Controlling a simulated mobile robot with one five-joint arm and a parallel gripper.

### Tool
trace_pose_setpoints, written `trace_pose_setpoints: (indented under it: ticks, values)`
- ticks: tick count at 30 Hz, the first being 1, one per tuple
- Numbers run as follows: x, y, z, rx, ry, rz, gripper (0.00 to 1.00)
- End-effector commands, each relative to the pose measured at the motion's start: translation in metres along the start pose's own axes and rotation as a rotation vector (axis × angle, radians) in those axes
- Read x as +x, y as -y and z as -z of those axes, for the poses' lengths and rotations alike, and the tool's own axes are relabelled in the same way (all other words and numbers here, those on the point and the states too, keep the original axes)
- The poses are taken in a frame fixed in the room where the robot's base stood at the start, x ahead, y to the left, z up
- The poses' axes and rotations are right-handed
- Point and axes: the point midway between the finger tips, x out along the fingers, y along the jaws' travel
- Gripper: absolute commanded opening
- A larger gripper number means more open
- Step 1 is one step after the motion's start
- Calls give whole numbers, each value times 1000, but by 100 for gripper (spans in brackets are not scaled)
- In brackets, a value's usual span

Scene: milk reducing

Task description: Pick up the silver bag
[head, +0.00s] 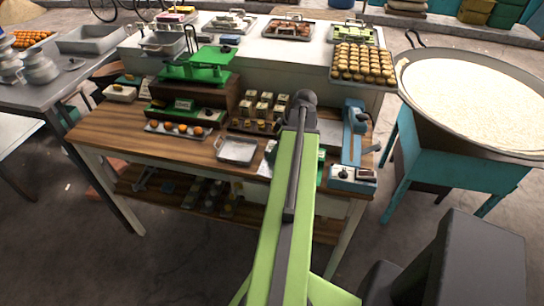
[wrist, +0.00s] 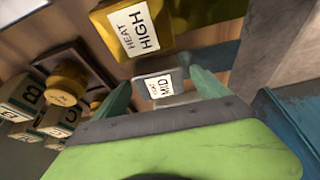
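The silver bag (wrist: 176,78) shows in the wrist view as a small grey piece with a white label reading MID. It lies between the two green fingers of my gripper (wrist: 160,88), which are spread apart with the bag in the gap. I cannot tell whether either finger touches it. In the head view my own arm hides the silver bag and most of my gripper, which is over the right part of the wooden table (head: 110,128).
A gold bag (wrist: 150,42) labelled HEAT HIGH is just beyond the silver one. Labelled boxes (wrist: 22,100) stand at the left in the wrist view. In the head view a metal tray (head: 237,150) is left of my arm and a blue device (head: 352,150) right of it.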

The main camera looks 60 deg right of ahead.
Motion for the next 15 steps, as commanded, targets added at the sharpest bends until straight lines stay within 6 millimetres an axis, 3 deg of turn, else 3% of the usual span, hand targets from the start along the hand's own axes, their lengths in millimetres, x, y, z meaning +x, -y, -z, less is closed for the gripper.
trace_pose_setpoints:
  ticks: [2, 13, 15]
  values:
    - [0, 0, 0, 0, 0, 0, 72]
    - [0, 0, 0, 1, 0, 0, 24]
    - [0, 0, 0, 1, 0, 0, 21]
